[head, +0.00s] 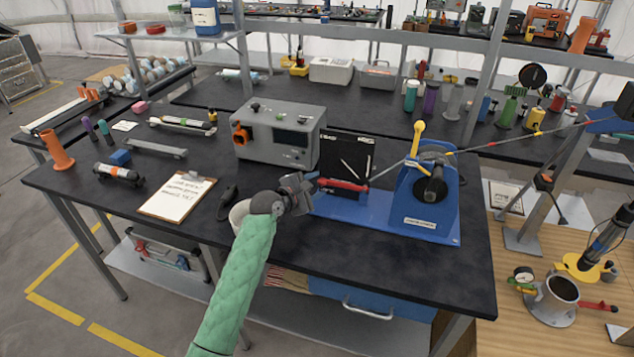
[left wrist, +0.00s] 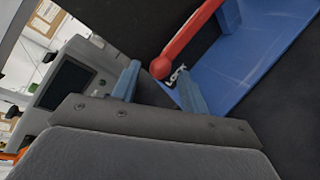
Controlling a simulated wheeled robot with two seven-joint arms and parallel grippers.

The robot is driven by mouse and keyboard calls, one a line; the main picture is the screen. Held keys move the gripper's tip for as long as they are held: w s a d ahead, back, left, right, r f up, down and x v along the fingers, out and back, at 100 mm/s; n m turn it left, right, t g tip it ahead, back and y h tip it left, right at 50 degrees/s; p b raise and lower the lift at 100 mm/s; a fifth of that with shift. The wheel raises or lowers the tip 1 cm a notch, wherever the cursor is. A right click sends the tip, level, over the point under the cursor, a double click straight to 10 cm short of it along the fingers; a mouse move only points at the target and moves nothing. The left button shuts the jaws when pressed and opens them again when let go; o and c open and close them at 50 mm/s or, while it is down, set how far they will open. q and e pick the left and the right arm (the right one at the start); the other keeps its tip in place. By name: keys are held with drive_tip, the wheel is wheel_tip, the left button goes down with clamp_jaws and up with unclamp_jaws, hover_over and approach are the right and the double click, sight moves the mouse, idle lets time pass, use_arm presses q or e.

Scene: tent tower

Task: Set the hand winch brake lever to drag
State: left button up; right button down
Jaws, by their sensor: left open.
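The hand winch (head: 426,192) is blue and stands on a blue base plate (head: 385,217) at the right of the dark table. A red lever (head: 343,185) with a ball end reaches left from it over the plate; it also shows in the left wrist view (left wrist: 190,38). Its ball is beside a white "LOCK" label (left wrist: 177,76). A yellow handle (head: 417,138) stands up on the winch. My left gripper (head: 306,186) is open and empty, just left of the red lever's end. In the left wrist view its fingers (left wrist: 158,88) point toward the ball. My right gripper is not in view.
A grey instrument box (head: 280,135) stands behind my left gripper. A black board (head: 346,155) stands behind the lever. A taut line (head: 515,136) runs right from the winch. A clipboard (head: 177,195) and a dark mouse-like object (head: 227,202) are to the left.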

use_arm(q)
drive_tip(key=shift+w+d+f, duration=0.1)
drive_tip(key=shift+w+d, duration=0.15)
drive_tip(key=shift+w, duration=0.05)
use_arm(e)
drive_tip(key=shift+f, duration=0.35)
use_arm(q)
clamp_jaws()
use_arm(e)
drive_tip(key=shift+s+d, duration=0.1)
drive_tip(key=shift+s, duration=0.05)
